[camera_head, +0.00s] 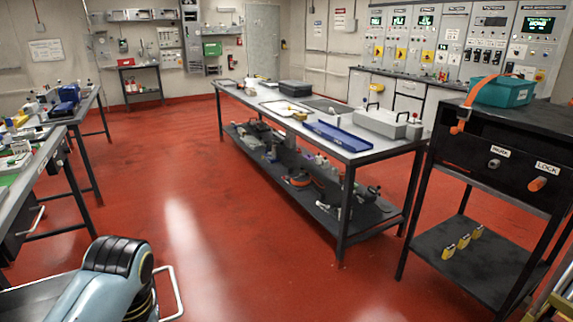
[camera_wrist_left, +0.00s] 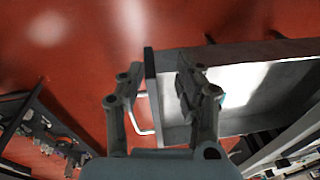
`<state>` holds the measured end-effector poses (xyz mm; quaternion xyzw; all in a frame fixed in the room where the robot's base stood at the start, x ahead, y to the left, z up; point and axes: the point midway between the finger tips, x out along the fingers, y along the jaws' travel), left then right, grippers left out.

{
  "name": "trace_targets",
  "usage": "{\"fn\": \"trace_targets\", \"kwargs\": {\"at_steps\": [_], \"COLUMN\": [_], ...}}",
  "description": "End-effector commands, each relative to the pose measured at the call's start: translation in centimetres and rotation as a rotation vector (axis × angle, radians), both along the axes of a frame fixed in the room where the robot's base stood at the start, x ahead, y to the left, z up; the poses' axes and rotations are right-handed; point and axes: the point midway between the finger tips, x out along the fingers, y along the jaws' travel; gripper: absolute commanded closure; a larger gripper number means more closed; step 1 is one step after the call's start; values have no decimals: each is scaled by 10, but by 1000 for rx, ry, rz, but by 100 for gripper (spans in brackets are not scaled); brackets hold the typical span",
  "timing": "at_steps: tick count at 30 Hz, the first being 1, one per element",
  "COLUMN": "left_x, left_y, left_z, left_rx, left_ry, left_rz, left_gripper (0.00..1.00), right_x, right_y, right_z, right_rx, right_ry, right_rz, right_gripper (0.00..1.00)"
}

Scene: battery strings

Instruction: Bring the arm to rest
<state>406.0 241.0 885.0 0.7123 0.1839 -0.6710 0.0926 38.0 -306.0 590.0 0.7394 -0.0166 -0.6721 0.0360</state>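My left arm (camera_head: 95,285) shows in the head view at the bottom left, pale blue with a black ribbed joint. Its gripper is outside that view. In the left wrist view my left gripper (camera_wrist_left: 160,80) has its two grey fingers spread apart with nothing between them. Beyond the fingers are red floor and a grey flat surface with a raised edge (camera_wrist_left: 245,52). I cannot tell whether the right finger touches that edge. My right arm and gripper are in neither view.
A long steel workbench (camera_head: 362,157) with a loaded lower shelf stands mid-room. A black stand (camera_head: 465,135) with a teal box (camera_head: 503,91) is at the right. Benches line the left. The red floor (camera_head: 185,190) between is clear. A pale rail handle (camera_head: 177,290) sits beside my arm.

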Motion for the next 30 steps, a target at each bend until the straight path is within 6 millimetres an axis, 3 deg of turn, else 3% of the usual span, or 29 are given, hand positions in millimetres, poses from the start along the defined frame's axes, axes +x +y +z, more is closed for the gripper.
{"fn": "trace_targets", "kwargs": {"at_steps": [4,9,15,25,26,30], "left_x": [-46,-91,-129,-172,-174,-165], "left_y": [21,33,36,30,29,32], "left_z": [14,45,80,129,131,89], "left_rx": [4,12,21,24,25,20], "left_ry": [-52,-116,-169,-228,-232,-215], "left_rz": [-85,-209,-329,-486,-497,-487], "left_gripper": [66,66,66,66,66,66], "right_x": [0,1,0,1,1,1], "right_y": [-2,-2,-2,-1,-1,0], "right_z": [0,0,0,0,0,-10], "right_rx": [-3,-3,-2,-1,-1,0], "right_ry": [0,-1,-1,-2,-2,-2], "right_rz": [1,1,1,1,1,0], "right_gripper": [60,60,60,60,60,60]}}
